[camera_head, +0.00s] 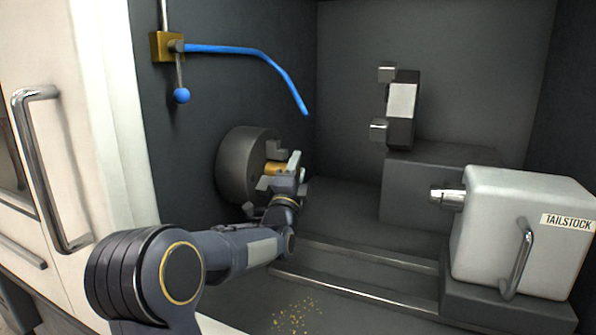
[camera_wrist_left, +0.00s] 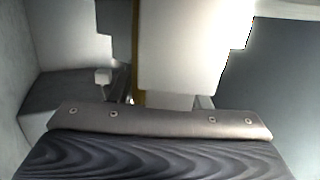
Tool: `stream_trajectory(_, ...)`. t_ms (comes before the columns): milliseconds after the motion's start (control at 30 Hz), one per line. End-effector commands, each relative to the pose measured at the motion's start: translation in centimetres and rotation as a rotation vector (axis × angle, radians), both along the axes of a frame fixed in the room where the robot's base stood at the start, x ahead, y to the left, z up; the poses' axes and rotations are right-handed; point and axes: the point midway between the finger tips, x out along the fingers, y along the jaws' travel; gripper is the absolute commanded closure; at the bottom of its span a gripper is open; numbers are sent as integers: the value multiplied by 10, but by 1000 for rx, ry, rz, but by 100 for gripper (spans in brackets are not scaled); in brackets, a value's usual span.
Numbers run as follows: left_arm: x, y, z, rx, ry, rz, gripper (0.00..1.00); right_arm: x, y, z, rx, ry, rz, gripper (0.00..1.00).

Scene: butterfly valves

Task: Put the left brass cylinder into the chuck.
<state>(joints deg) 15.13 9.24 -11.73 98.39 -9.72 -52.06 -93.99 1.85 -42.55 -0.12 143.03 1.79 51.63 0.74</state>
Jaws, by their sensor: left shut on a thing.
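The chuck (camera_head: 235,168) is a dark grey round body on the left wall of the machine, with its jaws facing right. The brass cylinder (camera_head: 273,169) lies at the chuck's face, among the jaws, roughly level. My left gripper (camera_head: 282,174) is shut on it from the right side. How deep the cylinder sits in the chuck is hidden by the gripper and the jaws. In the left wrist view, pale gripper parts fill the middle, with a thin brass-coloured edge beside them. My right gripper is not in view.
A white tailstock (camera_head: 520,225) stands at the right, its metal tip pointing at the chuck. A tool post (camera_head: 402,112) on a dark block stands at the back. A blue hose (camera_head: 250,50) hangs above the chuck. Rails (camera_head: 350,285) and brass chips (camera_head: 294,316) lie below.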

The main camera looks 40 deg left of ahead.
Motion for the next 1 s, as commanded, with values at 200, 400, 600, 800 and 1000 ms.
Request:
stream_trajectory(200,-3,5,1,1,-7,12,100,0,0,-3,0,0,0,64)
stream_trajectory(400,-3,5,0,0,-6,12,100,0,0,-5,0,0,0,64)
stream_trajectory(600,-3,5,0,-1,-6,12,100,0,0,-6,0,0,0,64)
stream_trajectory(800,-4,5,0,-2,-5,13,100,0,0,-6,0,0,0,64)
stream_trajectory(1000,-3,5,-1,-2,-4,12,40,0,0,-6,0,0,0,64)
